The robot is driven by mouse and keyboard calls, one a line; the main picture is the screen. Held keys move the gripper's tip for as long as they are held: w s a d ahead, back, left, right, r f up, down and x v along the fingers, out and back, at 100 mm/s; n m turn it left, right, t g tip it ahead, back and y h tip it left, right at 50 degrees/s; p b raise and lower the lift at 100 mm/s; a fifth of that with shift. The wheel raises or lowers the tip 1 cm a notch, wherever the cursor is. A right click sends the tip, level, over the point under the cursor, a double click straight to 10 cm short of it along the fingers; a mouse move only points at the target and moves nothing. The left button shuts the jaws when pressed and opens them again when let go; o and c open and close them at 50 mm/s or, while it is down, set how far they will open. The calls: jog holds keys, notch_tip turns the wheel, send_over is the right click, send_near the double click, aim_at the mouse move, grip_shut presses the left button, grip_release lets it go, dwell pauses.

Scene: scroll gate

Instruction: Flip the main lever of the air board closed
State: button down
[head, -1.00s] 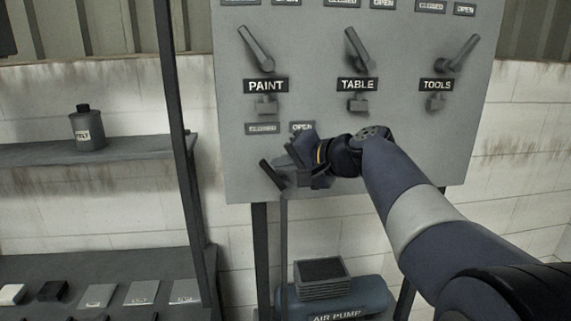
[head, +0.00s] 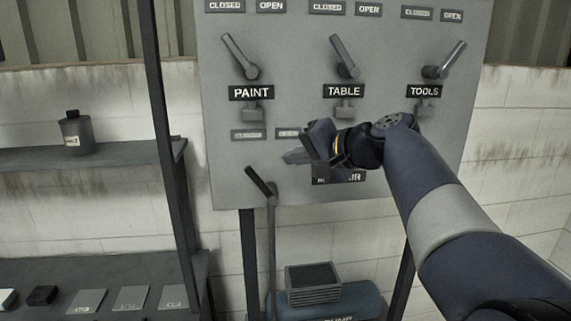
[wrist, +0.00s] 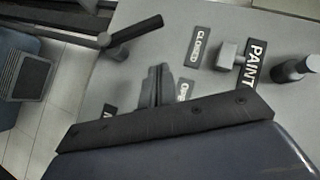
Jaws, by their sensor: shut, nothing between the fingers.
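The grey air board (head: 225,190) stands upright ahead. Its main lever (head: 260,182) is at the lower left of the board and tilts up and to the left, toward the CLOSED label (head: 248,135). The lever also shows in the wrist view (wrist: 135,30). My gripper (head: 290,157) is shut and empty, to the right of the lever and apart from it, in front of the board. The OPEN label (head: 288,133) is just above my gripper and partly hidden. A lower label (head: 338,178) is partly covered by my gripper and arm.
Above are the PAINT lever (head: 240,56), TABLE lever (head: 345,56) and TOOLS lever (head: 444,60). An air pump (head: 330,305) sits below the board. A shelf with a bottle (head: 76,133) and a dark post (head: 165,130) stand to the left.

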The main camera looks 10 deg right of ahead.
jog(key=v, duration=0.6)
jog(key=shift+b, duration=0.45)
